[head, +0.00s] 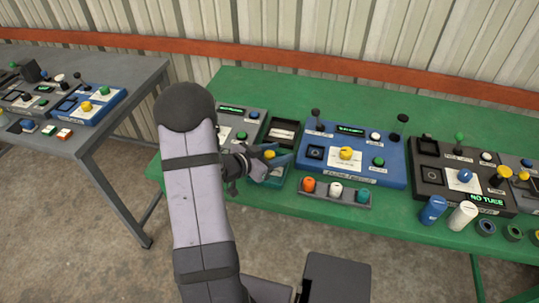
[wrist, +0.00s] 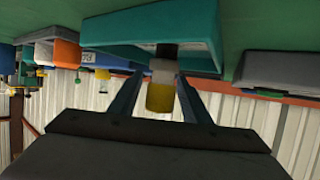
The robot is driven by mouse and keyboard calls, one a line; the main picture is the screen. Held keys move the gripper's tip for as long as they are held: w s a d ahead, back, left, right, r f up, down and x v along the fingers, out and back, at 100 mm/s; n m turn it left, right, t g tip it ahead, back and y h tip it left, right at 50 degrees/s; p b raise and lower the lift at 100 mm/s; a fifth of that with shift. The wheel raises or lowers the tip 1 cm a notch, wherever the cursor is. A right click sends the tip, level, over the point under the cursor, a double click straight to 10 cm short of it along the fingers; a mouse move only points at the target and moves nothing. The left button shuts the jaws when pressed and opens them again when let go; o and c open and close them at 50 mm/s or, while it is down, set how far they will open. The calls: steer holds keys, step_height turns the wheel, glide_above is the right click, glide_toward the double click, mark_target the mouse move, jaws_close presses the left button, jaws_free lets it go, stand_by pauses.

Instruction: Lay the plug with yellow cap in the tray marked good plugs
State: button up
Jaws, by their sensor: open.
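The plug with the yellow cap (wrist: 160,96) is between my two fingers in the wrist view, with a gap on either side. Its pale middle and dark end point to a teal tray (wrist: 205,62); I cannot tell whether it touches it. In the head view the yellow cap (head: 270,154) shows beside my fingers, over the teal tray (head: 265,181). My gripper (head: 279,163) is open around the plug, low at the tray. My arm and fingers hide part of the tray. No "good plugs" marking is readable.
A grey rack (head: 321,200) with orange, white and teal capped pieces stands just right. A dark tray (head: 283,131) lies behind, beside a blue panel (head: 378,167) with knobs and upright levers. Blue and white cylinders stand at the right. The green table (head: 400,213) is clear in front.

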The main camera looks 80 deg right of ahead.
steer(key=shift+w+a+r, duration=0.15)
steer(key=shift+w+a, duration=0.05)
steer(key=b+v, duration=0.1)
steer(key=v, duration=1)
steer(key=shift+a+r, duration=0.15)
steer(key=shift+a, duration=0.05)
